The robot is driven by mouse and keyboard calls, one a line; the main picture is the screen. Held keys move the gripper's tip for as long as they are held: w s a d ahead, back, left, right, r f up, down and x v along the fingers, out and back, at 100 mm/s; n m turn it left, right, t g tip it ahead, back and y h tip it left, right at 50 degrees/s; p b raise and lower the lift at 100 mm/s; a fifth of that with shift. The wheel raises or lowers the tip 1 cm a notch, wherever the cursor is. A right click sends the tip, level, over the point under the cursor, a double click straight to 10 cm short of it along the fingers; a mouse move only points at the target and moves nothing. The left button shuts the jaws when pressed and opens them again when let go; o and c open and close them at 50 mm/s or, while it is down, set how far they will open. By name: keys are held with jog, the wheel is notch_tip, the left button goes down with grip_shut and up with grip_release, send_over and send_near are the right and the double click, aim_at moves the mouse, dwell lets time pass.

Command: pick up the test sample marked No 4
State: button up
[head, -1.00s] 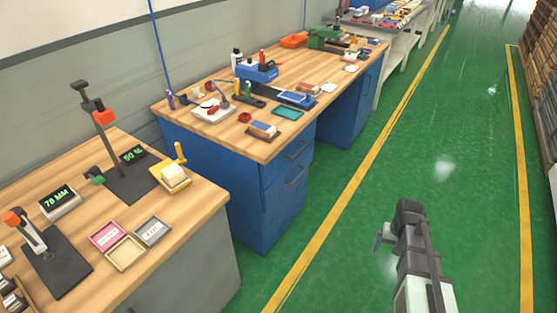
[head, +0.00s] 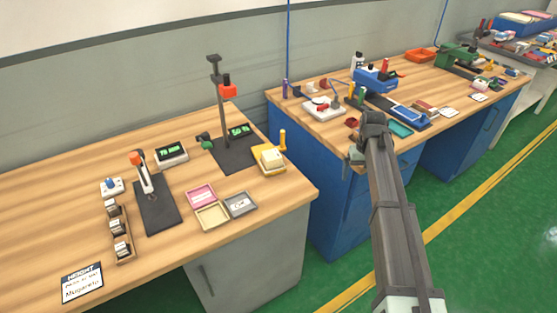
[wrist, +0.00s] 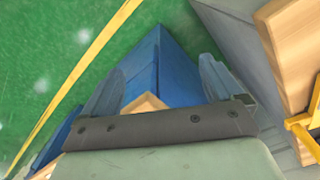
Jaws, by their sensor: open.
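Several small white labelled blocks, which look like the test samples, stand in a wooden rack (head: 124,255) on the near bench. Their numbers are too small to read, so I cannot tell which is No 4. My gripper (head: 356,157) is out beyond the near bench's right end, in front of the blue bench and well away from the rack. In the wrist view my gripper (wrist: 160,85) has its two fingers apart with nothing between them. No rack shows in that view.
The near bench (head: 50,213) also holds a black stand with an orange-topped lever (head: 145,180), a taller gauge stand (head: 220,110), a yellow device (head: 269,158), a pink tray (head: 201,195), a beige tray (head: 211,216) and a grey tray (head: 240,204). A card (head: 82,283) lies at the front left.

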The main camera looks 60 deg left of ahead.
jog(key=s+a+r+n, duration=0.1)
jog(key=s+a+r, duration=0.2)
jog(key=s+a, duration=0.3)
jog(key=s+a+r+n, duration=0.1)
jog(key=s+a+r, duration=0.25)
jog(key=a, duration=0.35)
notch_tip(320, 180, up, 8)
jog(key=f+n, duration=0.1)
jog(key=n, duration=0.1)
send_over(272, 154)
notch_tip(272, 154, down, 13)
jog(key=shift+s+d+f, duration=0.1)
jog(key=c, duration=1.1)
jog(key=shift+c, duration=0.2)
